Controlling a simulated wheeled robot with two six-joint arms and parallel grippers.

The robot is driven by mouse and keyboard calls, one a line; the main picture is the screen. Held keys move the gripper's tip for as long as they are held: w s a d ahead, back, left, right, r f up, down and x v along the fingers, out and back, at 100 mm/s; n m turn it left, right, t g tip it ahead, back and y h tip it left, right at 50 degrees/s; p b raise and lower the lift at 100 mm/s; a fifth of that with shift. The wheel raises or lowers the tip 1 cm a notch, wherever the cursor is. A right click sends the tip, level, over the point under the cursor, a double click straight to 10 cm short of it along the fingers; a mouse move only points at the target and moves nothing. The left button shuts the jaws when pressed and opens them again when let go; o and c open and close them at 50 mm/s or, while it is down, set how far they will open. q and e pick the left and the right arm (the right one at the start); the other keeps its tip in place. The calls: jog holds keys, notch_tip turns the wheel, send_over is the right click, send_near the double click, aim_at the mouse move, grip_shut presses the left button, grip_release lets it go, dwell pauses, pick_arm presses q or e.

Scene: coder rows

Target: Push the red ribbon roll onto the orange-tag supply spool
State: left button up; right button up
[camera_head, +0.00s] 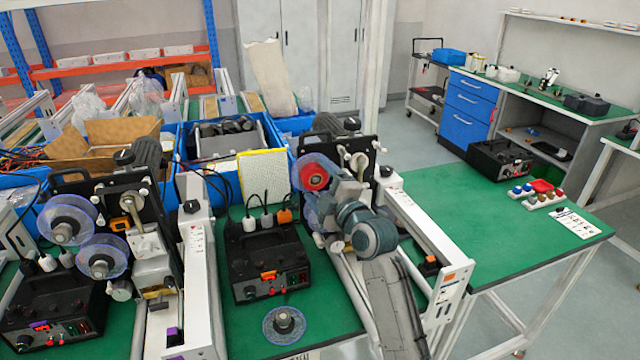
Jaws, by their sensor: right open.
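The red ribbon roll (314,177) is at the upper left spool position of the right-hand coder (325,147), with a clear bluish disc (299,168) around it. It looks seated there, but how far on I cannot tell. An orange tag (452,277) is on the end of this coder's white rail. My right gripper (335,180) is open just right of the roll, its fingers partly merged with the wrist; whether it touches the roll is unclear. My right arm hides much of the lower spool (309,212). My left gripper is out of view.
A loose clear spool with a dark hub (284,322) lies on the green table in front of a black control box (268,262). Another coder with two clear spools (67,222) stands left. The green tabletop right of the rail (500,230) is mostly clear.

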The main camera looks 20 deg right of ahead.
jog(key=b+v, duration=0.3)
jog(key=v, duration=0.7)
jog(key=shift+s, duration=0.4)
